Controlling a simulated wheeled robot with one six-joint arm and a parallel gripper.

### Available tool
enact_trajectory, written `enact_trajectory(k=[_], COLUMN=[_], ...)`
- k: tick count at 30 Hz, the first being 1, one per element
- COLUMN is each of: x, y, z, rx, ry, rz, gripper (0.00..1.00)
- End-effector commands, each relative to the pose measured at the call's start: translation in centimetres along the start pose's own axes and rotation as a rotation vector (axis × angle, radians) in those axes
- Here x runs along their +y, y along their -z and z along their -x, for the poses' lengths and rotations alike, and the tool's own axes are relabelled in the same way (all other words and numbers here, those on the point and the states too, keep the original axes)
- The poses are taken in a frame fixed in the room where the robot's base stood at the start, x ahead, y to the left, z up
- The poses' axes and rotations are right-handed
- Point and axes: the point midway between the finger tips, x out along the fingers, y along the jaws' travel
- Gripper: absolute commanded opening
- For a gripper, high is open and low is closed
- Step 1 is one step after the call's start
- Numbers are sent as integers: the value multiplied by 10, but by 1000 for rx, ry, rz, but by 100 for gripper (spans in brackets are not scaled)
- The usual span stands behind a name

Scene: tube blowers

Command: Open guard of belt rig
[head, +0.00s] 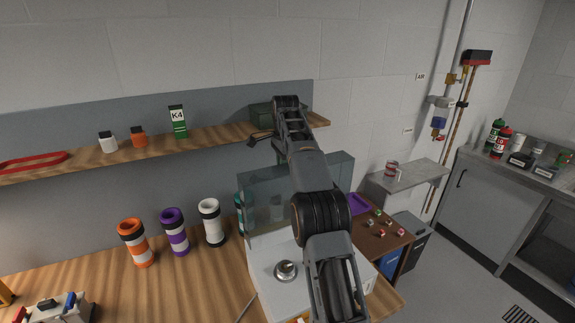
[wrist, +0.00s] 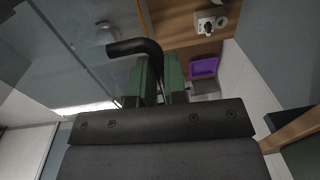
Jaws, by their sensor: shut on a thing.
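The belt rig has a pale base (head: 268,252) with a round metal knob (head: 286,270) on top, and it stands on the wooden bench. Its clear guard (head: 262,192) rises over the back of the base; my arm hides part of it. In the wrist view the guard's glass (wrist: 85,45) fills the upper left. My gripper (wrist: 163,78) has green fingers and is shut on a black curved handle (wrist: 132,47). In the head view my gripper (head: 262,116) is above the guard, near the shelf. How the handle joins the guard is not clear.
A wooden shelf (head: 85,157) runs close behind my gripper, with a green K4 box (head: 178,121) and small jars. Orange (head: 135,243), purple (head: 174,232) and white (head: 211,222) tubes stand left of the rig. A purple tray (head: 358,203) lies to the right.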

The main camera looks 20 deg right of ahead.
Motion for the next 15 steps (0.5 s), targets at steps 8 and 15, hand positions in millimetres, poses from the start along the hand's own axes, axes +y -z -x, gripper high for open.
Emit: enact_trajectory(k=[8,15], x=[-4,-4], y=[0,0], z=[-12,-11], rx=[-9,-8], ry=[-23,-23], rz=[6,5], gripper=[0,0])
